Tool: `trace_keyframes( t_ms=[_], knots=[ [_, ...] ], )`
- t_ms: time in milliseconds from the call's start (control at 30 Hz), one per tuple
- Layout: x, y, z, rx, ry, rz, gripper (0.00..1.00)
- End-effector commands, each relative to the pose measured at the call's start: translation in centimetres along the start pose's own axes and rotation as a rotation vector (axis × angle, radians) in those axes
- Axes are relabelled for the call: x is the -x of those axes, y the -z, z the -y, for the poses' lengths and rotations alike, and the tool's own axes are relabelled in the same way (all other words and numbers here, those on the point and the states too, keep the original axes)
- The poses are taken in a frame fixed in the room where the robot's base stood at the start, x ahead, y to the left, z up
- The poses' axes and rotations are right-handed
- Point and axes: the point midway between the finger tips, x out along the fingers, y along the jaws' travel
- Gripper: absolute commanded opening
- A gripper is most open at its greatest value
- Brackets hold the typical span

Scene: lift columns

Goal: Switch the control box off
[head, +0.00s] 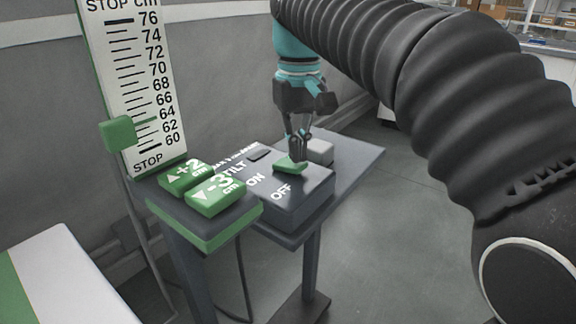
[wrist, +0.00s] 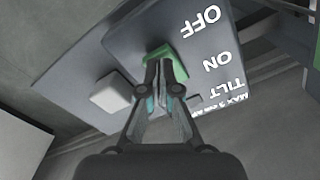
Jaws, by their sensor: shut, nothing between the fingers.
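The control box (head: 300,205) is a dark grey box on a small stand, with white ON, OFF and TILT lettering. A green rocker switch (head: 290,166) sits on its top, and shows in the wrist view (wrist: 160,58) partly hidden by the fingers. My gripper (head: 300,158) is shut and empty, pointing down with its fingertips at the green switch. In the wrist view the fingertips (wrist: 164,66) overlap the switch near its edge. I cannot tell whether they touch it, or which way the switch is set.
Open floor (head: 400,240) lies to the right.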

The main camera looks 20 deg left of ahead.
Motion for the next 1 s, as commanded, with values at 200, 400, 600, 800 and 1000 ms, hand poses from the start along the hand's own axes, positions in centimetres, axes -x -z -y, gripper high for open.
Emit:
trace_keyframes(
  t_ms=[200, 400, 600, 800, 1000],
  knots=[
    [-0.3, 0.0, 0.0, 0.0, 0.0, 0.0, 0.0],
    [-0.6, 0.0, 0.0, 0.0, 0.0, 0.0, 0.0],
    [-0.8, 0.0, 0.0, 0.0, 0.0, 0.0, 0.0],
    [-1.1, 0.0, 0.0, 0.0, 0.0, 0.0, 0.0],
    [-1.4, 0.0, 0.0, 0.0, 0.0, 0.0, 0.0]
  ],
)
